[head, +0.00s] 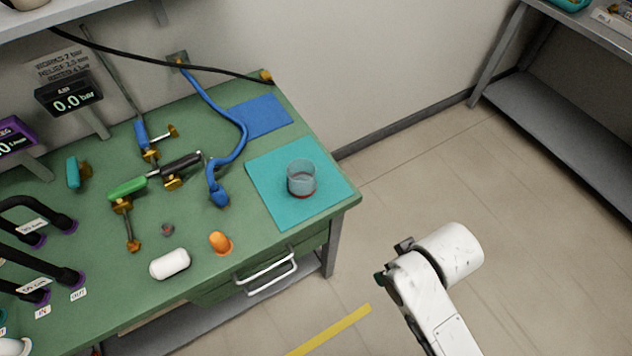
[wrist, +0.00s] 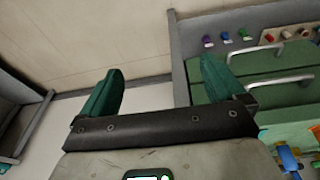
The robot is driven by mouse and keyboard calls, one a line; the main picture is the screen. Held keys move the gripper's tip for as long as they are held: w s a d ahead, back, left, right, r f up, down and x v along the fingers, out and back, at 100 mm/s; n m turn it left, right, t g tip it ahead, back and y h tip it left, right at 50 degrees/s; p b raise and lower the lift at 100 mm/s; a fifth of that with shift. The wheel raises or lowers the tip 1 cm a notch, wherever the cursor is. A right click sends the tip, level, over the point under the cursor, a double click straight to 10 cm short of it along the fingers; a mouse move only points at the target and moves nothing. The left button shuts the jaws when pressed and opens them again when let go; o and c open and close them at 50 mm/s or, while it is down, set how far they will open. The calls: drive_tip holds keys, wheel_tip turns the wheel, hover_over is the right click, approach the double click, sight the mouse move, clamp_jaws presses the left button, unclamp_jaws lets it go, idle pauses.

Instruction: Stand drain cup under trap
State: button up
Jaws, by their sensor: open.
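A clear cup (head: 302,179) with a reddish base stands upright on a teal mat (head: 262,196) at the right end of the green bench, in the head view. I take it to be the drain cup. Brass fittings with a green-handled part (head: 127,190) and a black cylinder (head: 181,166) lie left of the mat. I cannot tell which part is the trap. My gripper (wrist: 160,88) is open and empty in the wrist view, with its two teal fingers apart. In the head view my arm is off the bench, right of the cup, and the fingers are mostly hidden.
A blue hose (head: 232,122) runs near the mat. A white capsule-shaped object (head: 169,264) and an orange piece (head: 220,242) are near the front edge. Drawer handles (head: 271,276) stick out in front. A grey shelf (head: 560,130) stands at right. The floor between is clear.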

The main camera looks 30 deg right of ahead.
drive_tip(key=w+a+r+t+h, duration=0.1)
drive_tip(key=w+t, duration=0.4)
drive_tip(key=w, duration=0.5)
drive_tip(key=t+y, duration=0.2)
drive_tip(key=t, duration=0.4)
approach(296, 173)
drive_tip(key=shift+n, duration=0.4)
drive_tip(key=x, duration=0.7)
drive_tip(key=shift+f+p, duration=0.15)
drive_tip(key=shift+p, duration=0.15)
drive_tip(key=c, duration=1.2)
drive_tip(key=shift+o, duration=0.2)
